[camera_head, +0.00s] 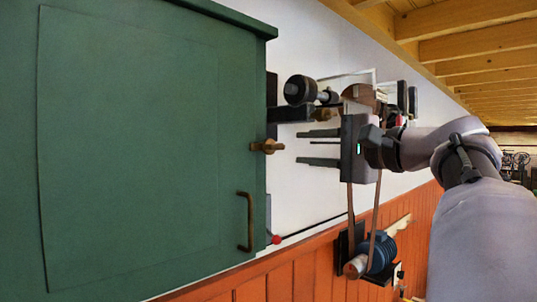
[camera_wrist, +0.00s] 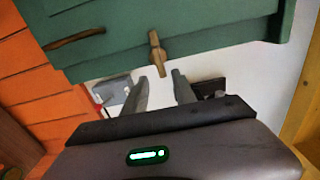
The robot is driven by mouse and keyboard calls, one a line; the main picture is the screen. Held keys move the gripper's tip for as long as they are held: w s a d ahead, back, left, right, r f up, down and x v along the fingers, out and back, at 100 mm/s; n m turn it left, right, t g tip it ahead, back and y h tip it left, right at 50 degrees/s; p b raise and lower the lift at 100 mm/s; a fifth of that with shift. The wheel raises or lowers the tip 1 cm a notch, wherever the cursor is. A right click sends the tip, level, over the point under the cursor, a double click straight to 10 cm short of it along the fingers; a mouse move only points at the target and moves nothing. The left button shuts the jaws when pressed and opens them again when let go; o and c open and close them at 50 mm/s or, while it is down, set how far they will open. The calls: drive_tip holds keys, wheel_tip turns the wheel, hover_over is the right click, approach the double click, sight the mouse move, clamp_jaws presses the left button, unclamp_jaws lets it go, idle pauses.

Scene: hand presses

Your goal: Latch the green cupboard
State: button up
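The green cupboard (camera_head: 135,150) fills the left of the head view, its front flat and shut-looking; it also shows across the top of the wrist view (camera_wrist: 215,35). A small brown turn-latch (camera_head: 267,147) sits at its right edge, sticking out past the edge; in the wrist view the latch (camera_wrist: 156,50) lies across the green edge. A brown bar handle (camera_head: 249,222) is below it, also in the wrist view (camera_wrist: 75,39). My gripper (camera_head: 299,147) is open and empty, fingers pointing at the latch with a small gap; fingertips also show in the wrist view (camera_wrist: 158,78).
Behind my gripper are a dark round-ended machine part (camera_head: 300,90) and brown belts (camera_head: 364,205) running down to a blue motor (camera_head: 380,250). A red-tipped rod (camera_head: 277,239) lies below the gripper. Orange panelling (camera_head: 310,275) covers the lower wall.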

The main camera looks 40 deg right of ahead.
drive_tip(key=s+b, duration=0.1)
drive_tip(key=s, duration=1)
drive_tip(key=shift+s+d, duration=0.35)
drive_tip(key=shift+d, duration=0.1)
